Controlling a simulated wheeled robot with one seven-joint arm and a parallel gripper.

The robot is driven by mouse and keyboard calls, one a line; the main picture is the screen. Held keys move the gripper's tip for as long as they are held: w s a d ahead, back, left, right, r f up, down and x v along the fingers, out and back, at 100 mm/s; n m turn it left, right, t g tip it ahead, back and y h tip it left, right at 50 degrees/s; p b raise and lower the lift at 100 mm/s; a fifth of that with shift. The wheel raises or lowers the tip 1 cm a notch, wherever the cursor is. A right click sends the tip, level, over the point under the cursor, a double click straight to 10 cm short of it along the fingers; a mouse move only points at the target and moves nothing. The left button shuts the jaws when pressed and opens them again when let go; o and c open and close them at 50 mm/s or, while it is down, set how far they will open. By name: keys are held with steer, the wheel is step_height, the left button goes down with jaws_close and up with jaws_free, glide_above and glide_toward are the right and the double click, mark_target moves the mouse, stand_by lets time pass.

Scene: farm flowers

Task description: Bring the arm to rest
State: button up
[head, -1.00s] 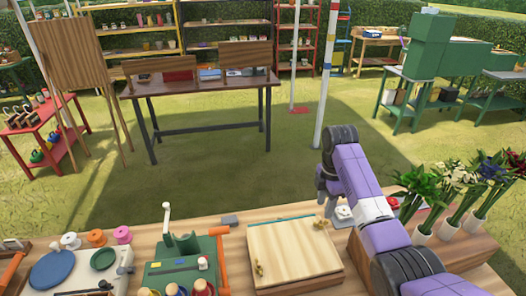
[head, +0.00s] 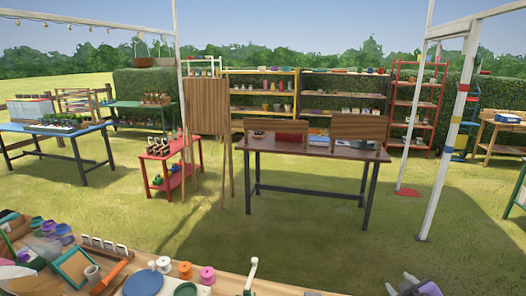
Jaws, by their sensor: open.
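My gripper (head: 402,284) shows only in part at the bottom edge of the head view, right of the middle, with grey parts and a bit of purple arm beside it. It is open, and I see nothing held in it. It is low over the right part of the near wooden bench (head: 330,291). Most of my arm is below the picture.
On the bench at left are thread spools (head: 184,270), a blue disc (head: 143,283) and a green-framed tray (head: 76,265). A dark table (head: 270,165), an easel (head: 209,107) and a red stand (head: 178,150) are beyond. White posts (head: 450,150) rise at right. Open grass lies between.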

steer(key=s+a+m+t+y+b, duration=0.1)
steer(key=s+a, duration=0.5)
steer(key=s, duration=1)
steer(key=s+a+m+t+y+b, duration=0.1)
steer(key=s+a, duration=0.6)
steer(key=s, duration=0.9)
steer(key=s+a+m+y+b, duration=0.1)
steer(key=s+a, duration=0.5)
steer(key=s, duration=1)
steer(key=shift+s+a+r+m+t+b, duration=0.2)
steer(key=shift+s+r+m+t+b, duration=0.15)
steer(key=shift+m+b, duration=0.5)
steer(key=shift+o, duration=0.3)
